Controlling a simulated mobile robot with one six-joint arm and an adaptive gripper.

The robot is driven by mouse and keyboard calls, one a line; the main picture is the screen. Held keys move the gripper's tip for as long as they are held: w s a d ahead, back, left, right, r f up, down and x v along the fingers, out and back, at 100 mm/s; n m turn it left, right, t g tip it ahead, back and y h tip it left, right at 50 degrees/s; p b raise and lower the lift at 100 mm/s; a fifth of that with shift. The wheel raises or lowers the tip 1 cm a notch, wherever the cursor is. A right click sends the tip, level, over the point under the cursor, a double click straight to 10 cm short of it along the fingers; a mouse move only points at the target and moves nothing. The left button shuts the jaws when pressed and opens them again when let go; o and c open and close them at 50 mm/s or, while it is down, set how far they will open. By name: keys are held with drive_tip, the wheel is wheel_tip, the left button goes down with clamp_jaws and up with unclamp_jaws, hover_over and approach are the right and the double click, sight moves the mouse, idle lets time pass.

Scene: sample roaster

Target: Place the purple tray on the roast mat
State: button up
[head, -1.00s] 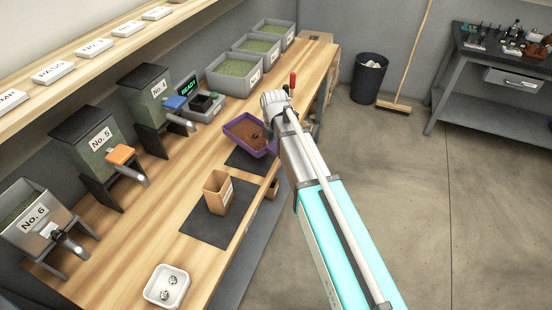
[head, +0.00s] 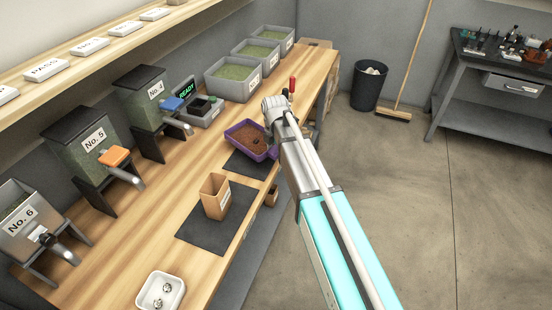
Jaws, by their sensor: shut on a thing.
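The purple tray (head: 233,132) holds brown grounds or beans and is over the front part of the wooden counter. A small dark mat (head: 243,167) shows just in front of and partly under it; I cannot tell whether the tray touches it. My gripper (head: 262,139) is at the tray's right side, shut on its rim, with its fingers mostly hidden by my wrist. A larger dark mat (head: 195,234) lies nearer, with a brown open box (head: 215,196) standing on it. No label on either mat is readable.
A device reading READY (head: 200,108) stands behind the tray. Dispensers No. 4 (head: 145,100), No. 5 (head: 85,150) and No. 6 (head: 20,225) line the wall. Grey bins of green beans (head: 232,78) stand beyond. A white dish (head: 160,292) is at the near end.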

sight(276, 165)
drive_tip(key=shift+w+f+b, duration=0.3)
drive_tip(key=shift+w+f, duration=0.05)
drive_tip(key=shift+f, duration=0.15)
wheel_tip(276, 165, down, 3)
drive_tip(key=b, duration=0.2)
drive_tip(key=shift+r+b, duration=0.1)
drive_tip(key=shift+b, duration=0.25)
drive_tip(key=shift+s, duration=0.1)
drive_tip(key=o, duration=1.4)
drive_tip(key=shift+c, duration=0.2)
drive_tip(key=shift+r, duration=0.25)
wheel_tip(276, 165, up, 12)
drive_tip(key=p, duration=1.2)
drive_tip(key=shift+f, duration=0.15)
